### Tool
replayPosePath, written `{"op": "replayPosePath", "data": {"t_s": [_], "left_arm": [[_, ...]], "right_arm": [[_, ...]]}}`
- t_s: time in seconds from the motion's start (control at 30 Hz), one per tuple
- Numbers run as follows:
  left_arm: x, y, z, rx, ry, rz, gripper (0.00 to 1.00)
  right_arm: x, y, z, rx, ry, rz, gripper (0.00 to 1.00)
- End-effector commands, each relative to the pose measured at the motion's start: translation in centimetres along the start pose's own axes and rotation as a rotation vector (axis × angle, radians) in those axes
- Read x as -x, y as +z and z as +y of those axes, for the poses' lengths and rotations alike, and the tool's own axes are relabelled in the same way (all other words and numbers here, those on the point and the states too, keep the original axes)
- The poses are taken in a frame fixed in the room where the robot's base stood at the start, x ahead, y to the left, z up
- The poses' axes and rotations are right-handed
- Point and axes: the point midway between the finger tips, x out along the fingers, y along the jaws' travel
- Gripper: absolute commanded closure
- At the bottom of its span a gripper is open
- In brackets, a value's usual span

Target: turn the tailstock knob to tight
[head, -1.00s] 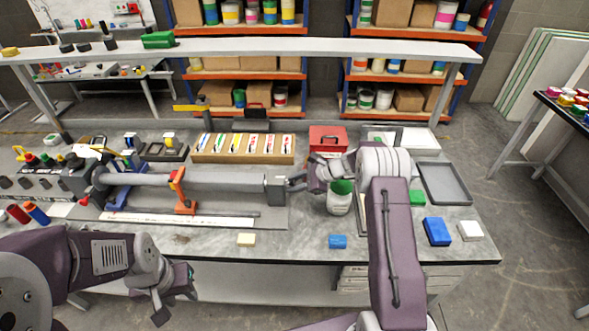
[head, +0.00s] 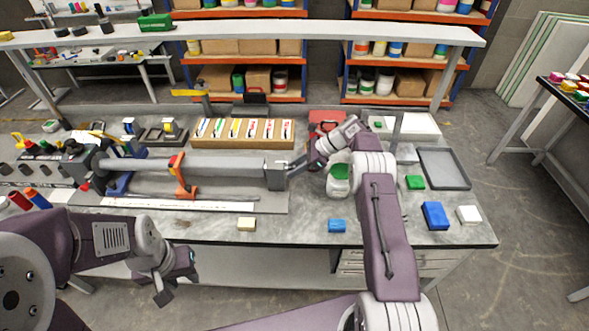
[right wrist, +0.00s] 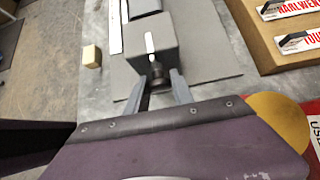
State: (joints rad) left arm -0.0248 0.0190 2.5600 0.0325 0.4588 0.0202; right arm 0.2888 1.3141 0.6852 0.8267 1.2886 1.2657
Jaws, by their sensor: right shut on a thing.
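The tailstock (head: 277,174) is a grey block at the right end of the long grey bar on the bench. In the right wrist view its block (right wrist: 185,48) has a white mark on top. The dark tailstock knob (right wrist: 158,82) sticks out of its end face. My right gripper (head: 296,167) is at that end face. In the right wrist view its two fingers (right wrist: 160,88) are shut on the knob, one on each side, hiding part of it. My left gripper (head: 176,283) hangs in front of the bench edge, away from the tailstock; its jaw gap is unclear.
An orange rest (head: 180,177) holds the bar mid-length. A wooden rack (head: 243,143) and a red box (head: 318,120) stand behind. A white container with green (head: 338,180) stands close to my right arm. Yellow (head: 246,224) and blue (head: 337,226) blocks lie near the front edge.

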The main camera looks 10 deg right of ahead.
Motion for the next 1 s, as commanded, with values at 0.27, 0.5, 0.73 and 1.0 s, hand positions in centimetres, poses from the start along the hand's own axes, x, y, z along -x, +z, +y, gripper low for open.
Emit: {"op": "replayPosePath", "data": {"t_s": [0.27, 0.5, 0.73, 1.0], "left_arm": [[0.0, 0.0, 0.0, 0.0, 0.0, 0.0, 0.64], [0.0, 0.0, 0.0, 0.0, 0.0, 0.0, 0.64], [-0.5, 0.1, 0.0, 0.0, 0.0, 0.0, 0.64], [-1.5, 0.2, 0.0, 0.0, 0.0, 0.0, 0.64]], "right_arm": [[0.0, 0.1, 0.0, 0.0, 0.001, -0.001, 0.66], [0.0, 0.1, 0.0, 0.001, 0.0, -0.001, 0.5], [1.2, -0.1, -0.1, 0.002, -0.003, 0.0, 0.5], [7.0, -0.1, -0.1, 0.002, -0.004, 0.0, 0.5]]}}
